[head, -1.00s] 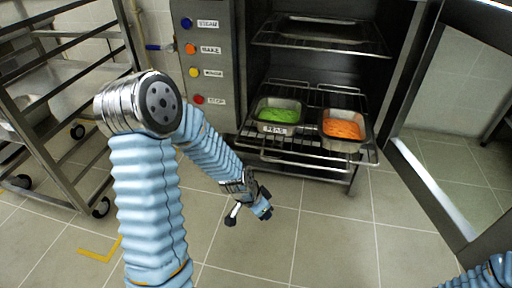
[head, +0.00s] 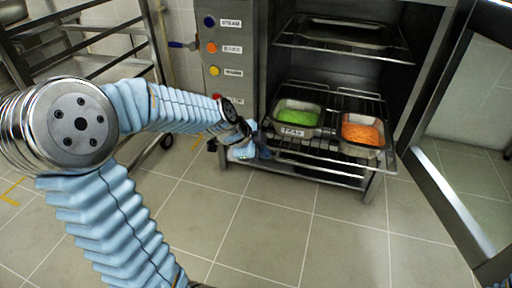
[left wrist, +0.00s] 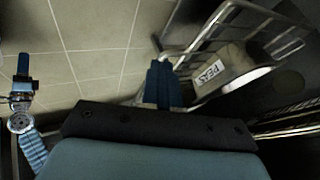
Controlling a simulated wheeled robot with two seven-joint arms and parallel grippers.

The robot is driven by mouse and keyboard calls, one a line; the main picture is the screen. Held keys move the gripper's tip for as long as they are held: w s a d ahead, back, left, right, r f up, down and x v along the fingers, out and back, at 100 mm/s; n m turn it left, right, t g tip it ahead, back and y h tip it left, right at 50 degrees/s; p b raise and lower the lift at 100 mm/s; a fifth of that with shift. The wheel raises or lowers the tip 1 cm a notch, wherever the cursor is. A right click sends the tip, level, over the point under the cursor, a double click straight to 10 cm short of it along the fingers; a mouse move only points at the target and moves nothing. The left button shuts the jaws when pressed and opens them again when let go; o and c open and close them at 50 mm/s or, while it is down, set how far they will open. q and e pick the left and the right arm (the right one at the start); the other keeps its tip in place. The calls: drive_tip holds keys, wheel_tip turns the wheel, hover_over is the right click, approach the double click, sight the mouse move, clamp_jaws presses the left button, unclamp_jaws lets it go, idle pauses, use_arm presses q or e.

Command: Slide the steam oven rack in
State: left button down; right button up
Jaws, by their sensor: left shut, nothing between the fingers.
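The steam oven rack (head: 330,165) is a wire shelf standing partly out of the open oven. On it sit a pan of green food (head: 297,116) with a label and a pan of orange food (head: 362,134). My left gripper (head: 254,150) is shut and empty at the rack's front left corner; whether it touches cannot be told. In the left wrist view its blue fingers (left wrist: 163,86) are beside the rack's wire bars (left wrist: 215,38), with the labelled pan (left wrist: 222,72) behind.
A tray (head: 345,36) lies on the upper oven shelf. The oven door (head: 440,170) stands open at right. The button panel (head: 222,55) is left of the cavity. A wheeled trolley rack (head: 95,40) stands at far left. The floor in front is clear.

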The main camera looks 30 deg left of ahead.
sight(272, 147)
use_arm(q)
drive_tip(key=w+f, duration=0.1)
drive_tip(key=w, duration=0.1)
drive_tip(key=w+f, duration=0.1)
drive_tip(key=w, duration=0.2)
drive_tip(key=shift+w+a+f, duration=0.2)
drive_tip(key=shift+w+f, duration=0.15)
drive_tip(key=shift+f, duration=0.05)
